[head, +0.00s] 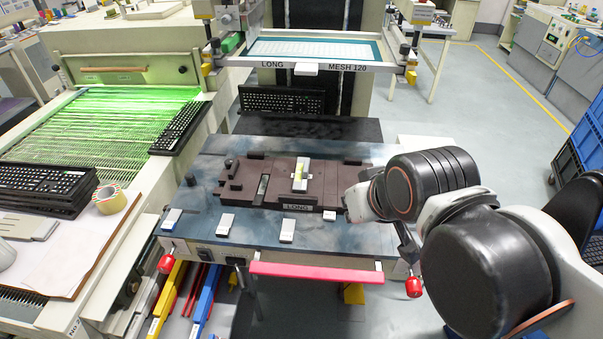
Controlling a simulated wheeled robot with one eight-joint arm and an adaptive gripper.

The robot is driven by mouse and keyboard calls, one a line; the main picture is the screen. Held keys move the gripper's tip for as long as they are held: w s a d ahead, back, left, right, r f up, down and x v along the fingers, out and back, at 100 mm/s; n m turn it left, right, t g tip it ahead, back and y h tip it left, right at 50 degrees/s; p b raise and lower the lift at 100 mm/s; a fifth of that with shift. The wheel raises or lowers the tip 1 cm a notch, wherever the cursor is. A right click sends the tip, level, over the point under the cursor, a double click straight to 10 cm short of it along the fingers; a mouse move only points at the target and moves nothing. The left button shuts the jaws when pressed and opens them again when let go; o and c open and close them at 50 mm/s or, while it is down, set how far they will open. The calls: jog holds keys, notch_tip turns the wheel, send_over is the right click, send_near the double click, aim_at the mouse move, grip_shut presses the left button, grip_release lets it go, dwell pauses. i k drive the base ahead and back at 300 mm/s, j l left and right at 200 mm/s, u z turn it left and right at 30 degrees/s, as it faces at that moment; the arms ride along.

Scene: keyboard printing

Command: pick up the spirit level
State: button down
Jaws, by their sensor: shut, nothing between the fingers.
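The spirit level (301,175) is a small pale block with a yellow-green vial. It lies on the brown fixture plate (268,180) in the middle of the printing table. My gripper (407,246) shows only partly as a dark shape below my wrist, near the table's right front corner. It is shut and empty, to the right of the level and apart from it. My arm hides much of the gripper and the right end of the table.
The screen frame (318,67) stands behind the table, with a keyboard (281,100) below it. Several small pale blocks lie along the table's front. A red bar (315,272) runs along the front edge. A conveyor with a green-lit mesh (95,125) stands left.

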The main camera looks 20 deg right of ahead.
aim_at(300, 176)
jog(key=j+z, duration=0.35)
jog(key=k+j+z, duration=0.1)
jog(key=j+z, duration=0.25)
jog(key=j, duration=0.15)
jog(key=k+j+z, duration=0.1)
jog(key=j+z, duration=0.25)
jog(key=j, duration=0.1)
